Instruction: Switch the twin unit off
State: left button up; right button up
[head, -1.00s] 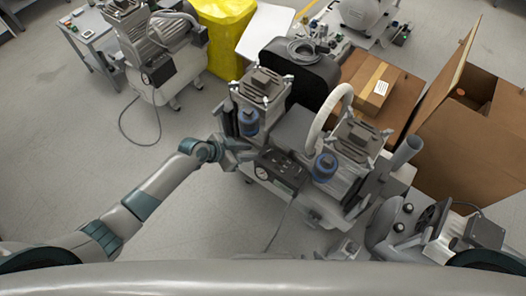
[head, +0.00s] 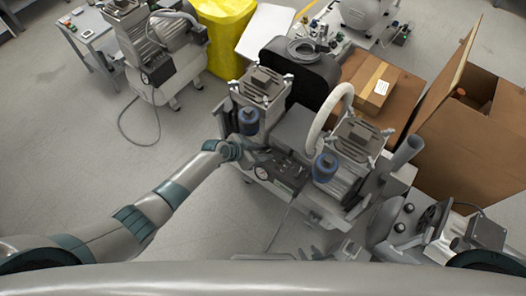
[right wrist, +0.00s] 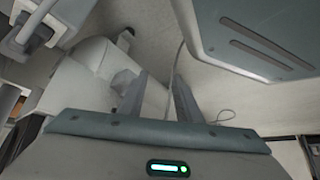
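The twin unit (head: 292,127) stands in the middle of the head view, with two motor heads, two blue canisters and a curved pale hose. Its dark control box (head: 287,174) with a round gauge (head: 262,172) faces me. My left gripper (head: 266,158) is at the upper left part of this box, and its fingers partly cover the box's top. Whether it touches a switch, and how far its fingers are apart, is too small to tell. My right gripper (right wrist: 158,95) is open and empty in the right wrist view, low in front of the unit.
A single compressor (head: 158,50) stands at the upper left beside a small grey table (head: 88,28) and a yellow bin (head: 222,35). Cardboard boxes (head: 470,135) stand at the right. The floor at the left is clear; a cable hangs before the unit.

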pick_arm(q)
jog(key=shift+c, duration=0.6)
grip_shut()
jog(key=shift+r, duration=0.1)
jog(key=n+t+y+p, duration=0.1)
jog(key=n+p, duration=0.1)
jog(key=p, duration=0.2)
jog(key=shift+s+d+r, duration=0.1)
jog(key=shift+s, duration=0.05)
jog(key=shift+n+t+y+p, duration=0.7)
jog(key=shift+n+p, duration=0.5)
jog(key=shift+p, duration=0.05)
jog(key=shift+f, duration=0.2)
pick_arm(e)
jog(key=s+d+f+g+h, duration=0.1)
jog(key=s+d, duration=0.3)
jog(key=s, duration=0.6)
jog(key=s+d+f+g, duration=0.1)
jog(key=s+d+g, duration=0.3)
jog(key=s, duration=0.6)
jog(key=shift+f+g+h, duration=0.25)
jog(key=shift+g+h, duration=0.05)
jog(key=shift+h, duration=0.1)
pick_arm(q)
jog(key=shift+o, duration=0.6)
grip_release()
